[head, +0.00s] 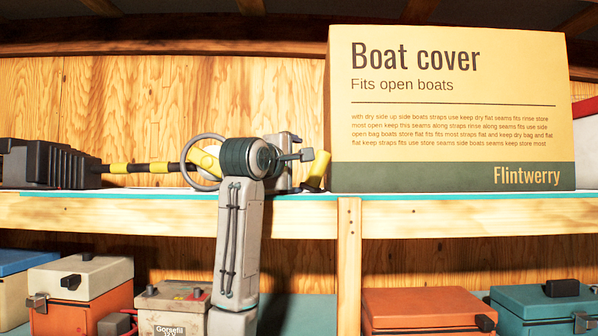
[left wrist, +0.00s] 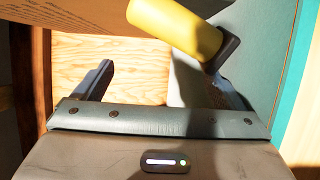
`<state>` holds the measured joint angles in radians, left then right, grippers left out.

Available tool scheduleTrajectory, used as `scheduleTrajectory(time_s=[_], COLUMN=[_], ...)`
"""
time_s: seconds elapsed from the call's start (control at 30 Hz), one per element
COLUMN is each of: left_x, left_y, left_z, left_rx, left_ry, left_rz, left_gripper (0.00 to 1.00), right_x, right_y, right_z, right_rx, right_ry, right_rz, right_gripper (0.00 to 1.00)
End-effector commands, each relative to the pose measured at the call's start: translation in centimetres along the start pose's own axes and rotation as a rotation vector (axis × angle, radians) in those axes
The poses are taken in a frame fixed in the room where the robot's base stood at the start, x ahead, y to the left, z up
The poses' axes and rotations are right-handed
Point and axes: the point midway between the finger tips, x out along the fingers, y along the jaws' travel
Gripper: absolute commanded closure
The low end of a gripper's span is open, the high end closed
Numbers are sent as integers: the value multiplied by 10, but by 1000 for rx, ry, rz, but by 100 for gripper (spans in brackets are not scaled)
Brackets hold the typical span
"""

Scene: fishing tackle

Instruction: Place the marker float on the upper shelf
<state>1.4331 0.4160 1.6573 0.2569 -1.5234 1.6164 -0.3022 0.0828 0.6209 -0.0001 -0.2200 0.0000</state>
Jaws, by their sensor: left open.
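The marker float, seen as a short yellow cylinder with a dark end (head: 319,168), is on the upper shelf (head: 120,212), tilted, just left of the boat cover box. It also shows in the left wrist view (left wrist: 175,27), across the top near the right finger. My left gripper (head: 300,156) is open beside the float at the upper shelf. Both its fingers show apart in the left wrist view (left wrist: 160,88). I cannot tell whether a finger touches the float. My right gripper is not in view.
The large boat cover box (head: 450,110) fills the right of the upper shelf. A dark grey object (head: 45,163) with a yellow-and-black striped rod (head: 150,168) lies at left, behind my arm. Below stand a battery (head: 172,305), an orange box (head: 425,308) and a teal box (head: 545,308).

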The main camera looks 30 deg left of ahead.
Motion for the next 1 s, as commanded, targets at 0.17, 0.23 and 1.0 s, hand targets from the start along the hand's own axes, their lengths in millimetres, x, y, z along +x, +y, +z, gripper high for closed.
scheduleTrajectory(time_s=[0.17,0.23,1.0], left_x=[-44,-58,-91], left_y=[-4,-4,1], left_z=[0,0,-1], left_rx=[1,1,0], left_ry=[0,1,1], left_rz=[6,6,5], left_gripper=[5,5,5], right_x=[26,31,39], right_y=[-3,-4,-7], right_z=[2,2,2], right_rx=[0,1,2], right_ry=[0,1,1], right_rz=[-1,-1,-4], right_gripper=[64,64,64])
